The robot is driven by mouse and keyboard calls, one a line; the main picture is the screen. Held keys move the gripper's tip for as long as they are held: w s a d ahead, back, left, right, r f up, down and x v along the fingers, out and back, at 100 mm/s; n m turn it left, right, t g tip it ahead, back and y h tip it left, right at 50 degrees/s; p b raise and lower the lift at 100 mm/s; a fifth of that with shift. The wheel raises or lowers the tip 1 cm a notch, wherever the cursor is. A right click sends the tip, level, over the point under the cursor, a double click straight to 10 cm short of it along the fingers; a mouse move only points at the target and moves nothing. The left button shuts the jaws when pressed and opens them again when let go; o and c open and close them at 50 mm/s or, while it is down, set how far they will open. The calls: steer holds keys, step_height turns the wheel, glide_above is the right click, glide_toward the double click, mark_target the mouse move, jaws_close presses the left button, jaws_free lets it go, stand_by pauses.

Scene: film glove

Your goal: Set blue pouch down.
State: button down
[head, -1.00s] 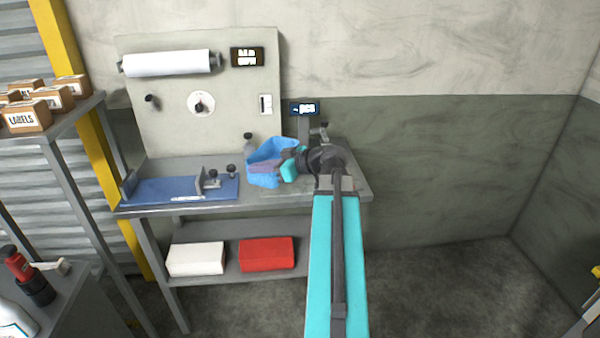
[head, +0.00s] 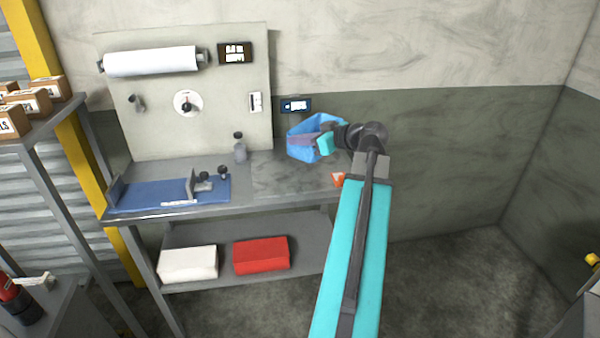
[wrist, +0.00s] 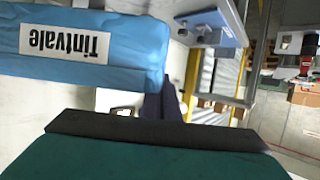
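The blue pouch (head: 301,146) is at the rear right of the grey workbench (head: 285,177) in the head view. It looks held above the top, though the gap is hard to judge. My gripper (head: 318,142) reaches it from the right and is shut on it. In the wrist view the pouch (wrist: 130,50) fills the upper left, with an upside-down white "Tintvale" label. A dark finger lies against its lower right edge. The far side of the grip is hidden.
A blue fixture (head: 150,194) with dark knobs takes up the bench's left part. A small orange item (head: 338,180) is at the right edge. The bench between fixture and orange item is clear. White (head: 188,264) and red (head: 261,255) packs lie on the shelf below.

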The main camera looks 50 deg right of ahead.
step_height(320, 180, down, 14)
steer(key=shift+a+r+p, duration=0.1)
steer(key=shift+p, duration=0.45)
steer(key=shift+w+d+p, duration=0.3)
steer(key=shift+w+d, duration=0.65)
steer(key=shift+w, duration=0.15)
steer(key=shift+w+d, duration=0.5)
steer(key=shift+w, duration=0.15)
steer(key=shift+w+d+p, duration=0.6)
steer(key=shift+w+d, duration=0.6)
steer(key=shift+w, duration=0.15)
steer(key=shift+f, duration=0.65)
steer(key=shift+p, duration=0.35)
